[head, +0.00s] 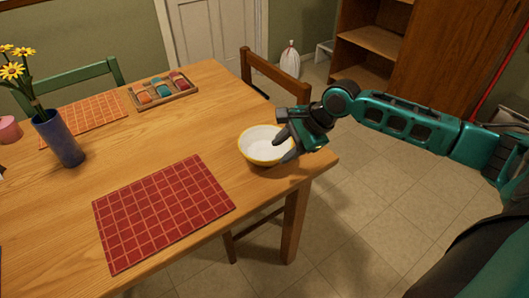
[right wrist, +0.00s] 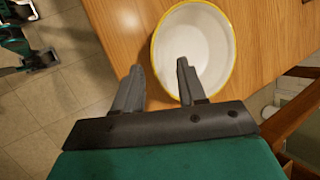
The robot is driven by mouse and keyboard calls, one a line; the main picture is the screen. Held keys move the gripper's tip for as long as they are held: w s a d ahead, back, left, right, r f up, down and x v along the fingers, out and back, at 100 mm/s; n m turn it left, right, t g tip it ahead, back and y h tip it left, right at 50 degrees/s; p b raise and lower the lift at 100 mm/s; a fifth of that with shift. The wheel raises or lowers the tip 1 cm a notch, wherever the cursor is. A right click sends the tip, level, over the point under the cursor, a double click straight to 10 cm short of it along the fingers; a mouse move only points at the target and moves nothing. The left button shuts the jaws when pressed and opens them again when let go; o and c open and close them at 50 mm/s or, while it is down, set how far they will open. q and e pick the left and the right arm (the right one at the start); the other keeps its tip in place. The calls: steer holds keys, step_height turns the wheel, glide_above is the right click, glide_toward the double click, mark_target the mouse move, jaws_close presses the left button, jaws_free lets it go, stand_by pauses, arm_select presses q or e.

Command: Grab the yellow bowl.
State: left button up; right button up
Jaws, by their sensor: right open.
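The yellow bowl (head: 258,150) sits upright on the wooden table near its right corner. It is white inside with a yellow rim. My right gripper (head: 287,146) is open at the bowl's right side and hides part of the rim. In the right wrist view the bowl (right wrist: 205,45) lies ahead of the open gripper (right wrist: 158,75). One finger overlaps the inside of the bowl and the other is outside, past the rim, over the table edge. I cannot tell whether a finger touches the bowl.
The table (head: 215,110) holds a red placemat (head: 160,210), an orange placemat (head: 85,118), a blue vase (head: 60,140) with yellow flowers and a wooden tray (head: 140,104) of colored items. A wooden chair (head: 275,72) stands behind the bowl. Bare tabletop lies left of the bowl.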

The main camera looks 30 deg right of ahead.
mark_target(273, 161)
steer(key=b+x, duration=0.1)
steer(key=x, duration=0.5)
steer(key=shift+s+d+f, duration=0.1)
steer(key=shift+f, duration=0.25)
steer(key=shift+s, duration=0.1)
jaws_close()
